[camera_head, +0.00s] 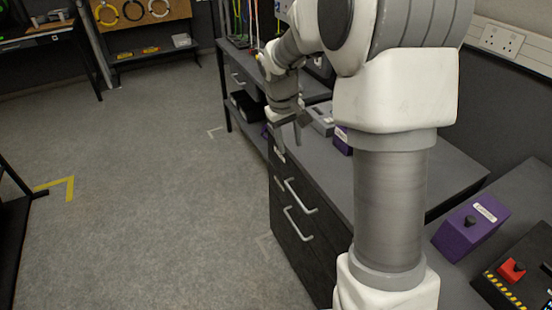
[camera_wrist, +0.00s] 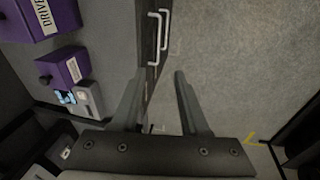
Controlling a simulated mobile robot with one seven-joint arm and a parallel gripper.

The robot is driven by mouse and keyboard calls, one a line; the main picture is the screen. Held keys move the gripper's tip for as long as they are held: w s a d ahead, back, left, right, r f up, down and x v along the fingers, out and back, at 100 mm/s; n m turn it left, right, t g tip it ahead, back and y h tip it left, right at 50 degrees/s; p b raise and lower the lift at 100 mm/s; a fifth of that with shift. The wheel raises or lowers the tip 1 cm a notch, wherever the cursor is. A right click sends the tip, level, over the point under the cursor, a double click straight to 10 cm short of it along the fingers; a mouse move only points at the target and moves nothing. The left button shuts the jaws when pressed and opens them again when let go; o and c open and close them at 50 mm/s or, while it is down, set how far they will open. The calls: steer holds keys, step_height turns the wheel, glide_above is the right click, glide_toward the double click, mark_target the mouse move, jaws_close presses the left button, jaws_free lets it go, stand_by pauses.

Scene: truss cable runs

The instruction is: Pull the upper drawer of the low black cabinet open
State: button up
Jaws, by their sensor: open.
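The low black cabinet (camera_head: 332,262) stands at centre right, its front facing left. Two pale bar handles show on its front, an upper one (camera_head: 300,196) and a lower one (camera_head: 298,224). The drawers look shut. My gripper (camera_head: 291,138) is open and empty, fingers down, by the cabinet's front top edge, farther back than these handles. In the wrist view my gripper (camera_wrist: 160,82) has one finger on the cabinet-top side of the front edge and the other over the floor. Both handles (camera_wrist: 157,38) show beyond the fingertips, apart from them.
A purple block (camera_head: 344,140) and a grey device (camera_head: 321,119) stand on the worktop near my gripper. Another purple box (camera_head: 470,227) and a red button (camera_head: 512,270) are at right. Open grey floor (camera_head: 170,190) lies in front of the cabinet. A shelf unit (camera_head: 246,112) stands beyond.

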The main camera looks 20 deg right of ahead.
steer(key=g+b, duration=0.1)
glide_toward(297, 197)
steer(key=f+b, duration=0.1)
steer(key=f, duration=0.1)
steer(key=f+b, duration=0.1)
steer(key=f, duration=0.2)
steer(key=d+f+b, duration=0.1)
steer(key=f, duration=0.1)
steer(key=shift+d+f, duration=0.1)
steer(key=shift+f, duration=0.2)
jaws_close()
steer(key=shift+w, duration=0.1)
stand_by(1.0)
